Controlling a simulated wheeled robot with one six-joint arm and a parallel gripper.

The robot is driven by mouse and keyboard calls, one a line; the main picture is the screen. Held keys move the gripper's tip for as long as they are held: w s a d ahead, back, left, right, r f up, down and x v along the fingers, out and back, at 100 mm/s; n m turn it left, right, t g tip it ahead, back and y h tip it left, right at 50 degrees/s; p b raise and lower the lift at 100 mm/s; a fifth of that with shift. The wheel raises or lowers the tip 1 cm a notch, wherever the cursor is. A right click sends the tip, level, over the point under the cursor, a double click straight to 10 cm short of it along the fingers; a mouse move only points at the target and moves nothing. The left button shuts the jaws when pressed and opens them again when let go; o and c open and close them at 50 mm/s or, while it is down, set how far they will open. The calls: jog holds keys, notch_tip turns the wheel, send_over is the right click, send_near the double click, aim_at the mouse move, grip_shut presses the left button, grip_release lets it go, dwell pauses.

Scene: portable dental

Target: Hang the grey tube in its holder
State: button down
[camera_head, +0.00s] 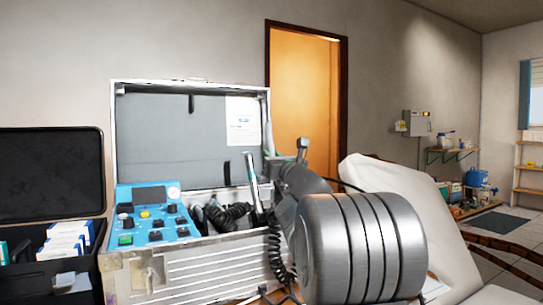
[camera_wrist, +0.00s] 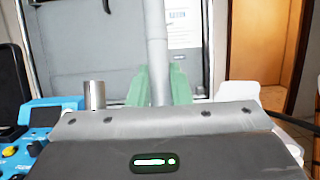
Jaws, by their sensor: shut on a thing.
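The grey tube (camera_wrist: 156,40) stands nearly upright in the middle of the wrist view. My gripper (camera_wrist: 159,85) is shut on it, with a pale green finger on each side. The tube's lower end is hidden behind the gripper body. In the head view, a slim silver tube (camera_head: 252,178) leans at the right side of the open case, left of my arm; I cannot tell whether it is the held one. My fingers are mostly hidden there by my arm. I cannot make out the holder clearly. A short metal cylinder (camera_wrist: 95,95) stands left of my gripper.
The open silver case (camera_head: 190,268) holds a blue control panel (camera_head: 155,222) with knobs and black coiled cords (camera_head: 232,212). A black case (camera_head: 50,170) is open at the left. A white chair (camera_head: 400,190) stands right, behind my arm.

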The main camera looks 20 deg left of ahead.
jog(key=shift+s+d+f, duration=0.1)
jog(key=shift+f, duration=0.25)
jog(key=shift+s+d+f+b, duration=0.2)
jog(key=shift+f+b, duration=0.2)
jog(key=shift+b, duration=0.45)
dwell(0.5)
jog(key=shift+s+d+f, duration=0.15)
jog(key=shift+f, duration=0.5)
jog(key=shift+s+d+f, duration=0.15)
jog(key=shift+d+f, duration=0.05)
jog(key=shift+f, duration=0.4)
jog(key=shift+s+d+f, duration=0.15)
jog(key=shift+f, duration=0.5)
jog(key=shift+f, duration=0.1)
jog(key=shift+s+d+f, duration=0.15)
jog(key=shift+d+f, duration=0.05)
jog(key=shift+f, duration=0.45)
jog(key=shift+s+d+f, duration=0.15)
jog(key=shift+f, duration=0.45)
jog(key=c, duration=1.3)
grip_release()
jog(key=shift+f, duration=0.1)
jog(key=shift+o, duration=0.2)
